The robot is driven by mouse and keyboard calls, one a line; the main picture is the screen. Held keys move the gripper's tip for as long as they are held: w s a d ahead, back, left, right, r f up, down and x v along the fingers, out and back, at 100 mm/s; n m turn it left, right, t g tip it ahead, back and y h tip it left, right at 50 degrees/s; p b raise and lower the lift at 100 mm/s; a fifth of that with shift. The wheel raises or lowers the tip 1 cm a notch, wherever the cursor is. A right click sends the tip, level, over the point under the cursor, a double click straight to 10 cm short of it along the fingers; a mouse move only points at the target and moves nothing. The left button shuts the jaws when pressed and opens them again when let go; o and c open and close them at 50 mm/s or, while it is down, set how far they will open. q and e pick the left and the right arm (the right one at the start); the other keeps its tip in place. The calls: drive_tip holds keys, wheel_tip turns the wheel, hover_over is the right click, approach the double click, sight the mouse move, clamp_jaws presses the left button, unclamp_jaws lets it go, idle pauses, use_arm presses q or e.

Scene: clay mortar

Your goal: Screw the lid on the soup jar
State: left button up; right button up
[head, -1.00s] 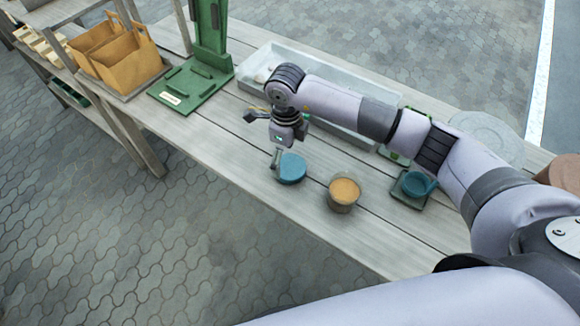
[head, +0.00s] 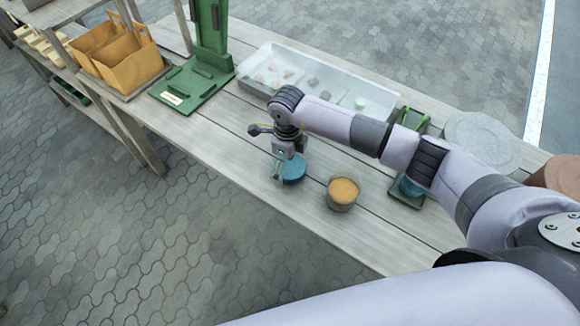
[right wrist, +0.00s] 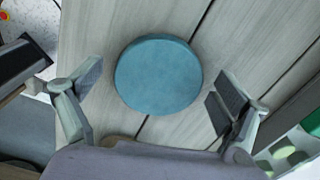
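The lid (head: 293,172) is a flat blue disc lying on the wooden table. It also shows in the right wrist view (right wrist: 158,75). The soup jar (head: 341,199) stands upright and uncovered to the right of the lid, with orange contents up near its rim. My right gripper (head: 287,165) points down over the lid and partly hides it in the head view. In the right wrist view its two fingers (right wrist: 153,90) are spread wide on either side of the lid, with gaps on both sides. It holds nothing. My left gripper is not in view.
A pale tray (head: 375,98) with small pieces lies behind my arm. A green stand (head: 200,82) is at the back left, near a yellow-brown carrier (head: 118,55). A green tray (head: 407,197) and a grey disc (head: 482,140) are to the right. The table's front edge is close.

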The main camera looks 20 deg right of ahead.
sight(288, 165)
drive_tip(key=c, duration=0.8)
drive_tip(key=shift+r, duration=0.1)
wheel_tip(288, 165, up, 20)
drive_tip(key=b, duration=0.3)
